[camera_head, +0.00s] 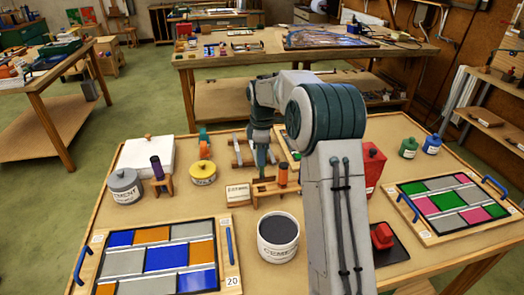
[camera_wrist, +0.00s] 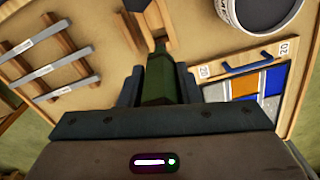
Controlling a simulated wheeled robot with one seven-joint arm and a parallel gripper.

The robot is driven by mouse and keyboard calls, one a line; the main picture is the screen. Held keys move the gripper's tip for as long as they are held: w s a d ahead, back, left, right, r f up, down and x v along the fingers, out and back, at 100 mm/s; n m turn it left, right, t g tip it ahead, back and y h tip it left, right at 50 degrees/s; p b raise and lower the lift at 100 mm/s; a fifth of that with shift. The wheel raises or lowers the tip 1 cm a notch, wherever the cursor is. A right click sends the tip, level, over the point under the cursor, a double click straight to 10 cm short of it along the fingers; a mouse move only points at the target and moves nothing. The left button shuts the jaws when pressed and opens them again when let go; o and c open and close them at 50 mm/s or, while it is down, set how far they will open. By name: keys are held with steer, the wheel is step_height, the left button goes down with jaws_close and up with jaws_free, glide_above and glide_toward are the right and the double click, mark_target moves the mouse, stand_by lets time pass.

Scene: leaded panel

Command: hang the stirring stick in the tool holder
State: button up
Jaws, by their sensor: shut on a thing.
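In the wrist view my gripper (camera_wrist: 158,90) is shut on a dark green, handle-like piece (camera_wrist: 158,75), which I take as the stirring stick. A wooden piece (camera_wrist: 155,15) shows just beyond it; I cannot tell whether they touch. A wooden tool holder (camera_head: 268,189) stands just below my gripper in the head view. An orange and dark handled tool (camera_head: 283,173) is upright at its right part. The stick's lower end is not clear.
A rack with grey strips (camera_wrist: 50,70) is nearby. Cans and a second purple-handled tool (camera_head: 156,168) stand left; a coloured panel (camera_head: 160,262) lies at front left.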

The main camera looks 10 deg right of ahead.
mark_target(262, 174)
steer(key=shift+f+b, duration=2.65)
steer(key=shift+f, duration=2.3)
steer(key=o, duration=1.1)
steer(key=shift+c, duration=0.2)
